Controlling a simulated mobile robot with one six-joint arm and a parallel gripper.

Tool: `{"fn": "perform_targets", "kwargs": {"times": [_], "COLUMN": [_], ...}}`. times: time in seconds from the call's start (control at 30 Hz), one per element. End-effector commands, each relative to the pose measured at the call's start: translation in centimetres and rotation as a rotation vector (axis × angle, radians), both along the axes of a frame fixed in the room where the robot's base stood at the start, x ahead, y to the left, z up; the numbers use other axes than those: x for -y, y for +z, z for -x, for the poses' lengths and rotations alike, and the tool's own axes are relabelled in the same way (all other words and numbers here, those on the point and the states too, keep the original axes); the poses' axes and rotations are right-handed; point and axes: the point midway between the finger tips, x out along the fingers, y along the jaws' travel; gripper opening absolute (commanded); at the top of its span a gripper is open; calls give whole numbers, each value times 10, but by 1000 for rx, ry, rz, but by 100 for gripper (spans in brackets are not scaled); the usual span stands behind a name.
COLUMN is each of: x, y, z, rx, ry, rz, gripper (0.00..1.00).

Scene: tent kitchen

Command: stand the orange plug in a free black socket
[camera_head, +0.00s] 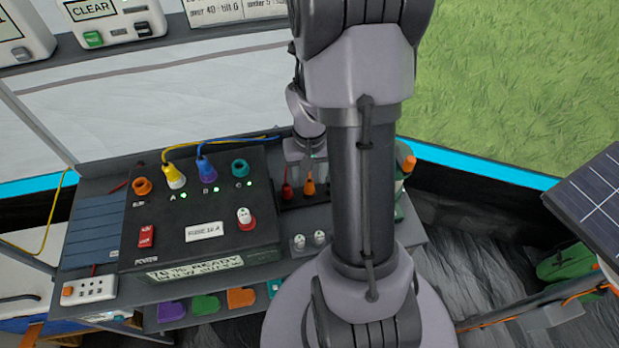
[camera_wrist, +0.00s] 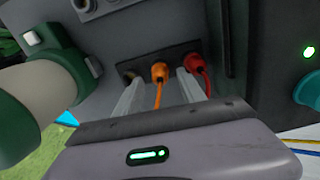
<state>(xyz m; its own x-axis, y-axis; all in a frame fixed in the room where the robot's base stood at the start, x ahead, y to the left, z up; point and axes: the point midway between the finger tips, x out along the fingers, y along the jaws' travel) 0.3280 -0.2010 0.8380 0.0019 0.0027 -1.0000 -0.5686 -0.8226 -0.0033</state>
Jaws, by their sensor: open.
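The orange plug (camera_head: 308,188) stands at a dark socket strip (camera_head: 318,196) right of the black power box. In the wrist view the orange plug (camera_wrist: 160,72) has an orange cable hanging toward my gripper. A red plug (camera_wrist: 194,64) sits in the same strip beside it, also visible in the head view (camera_head: 287,191). An empty dark hole (camera_wrist: 130,76) shows on the other side of the orange plug. My gripper (camera_wrist: 160,84) is open, its fingers on either side of the orange plug, with a gap visible. Contact cannot be told. My arm hides part of the strip in the head view.
The black power box (camera_head: 205,255) carries yellow and blue plugs, coloured rings and a red switch. White-topped pieces (camera_head: 309,240) stand in front of the strip. A green and white bottle-like object (camera_wrist: 45,85) stands close left of my gripper; its orange-capped top (camera_head: 408,162) shows behind my arm.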

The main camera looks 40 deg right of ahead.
Motion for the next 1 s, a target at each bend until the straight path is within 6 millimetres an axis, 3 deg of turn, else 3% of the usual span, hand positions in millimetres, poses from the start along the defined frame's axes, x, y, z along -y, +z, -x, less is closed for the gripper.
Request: {"fn": "perform_targets", "kwargs": {"times": [0.03, 0.2, 0.4, 0.53, 0.77, 0.87, 0.97, 1.0], "x": [1, 1, 1, 1, -1, -23, -80, -107], "y": [21, 75, 125, 142, 148, 171, 222, 241], "z": [-1, -1, 0, 0, 0, -6, -8, -4], "rx": [3, 4, 2, 1, 2, 49, 167, 223], "ry": [-1, 0, 0, -1, 1, 20, 66, 87], "rz": [2, 3, 2, 1, 1, 14, 29, 26], "gripper": [47, 47, 47, 47, 47, 47, 47, 47]}}
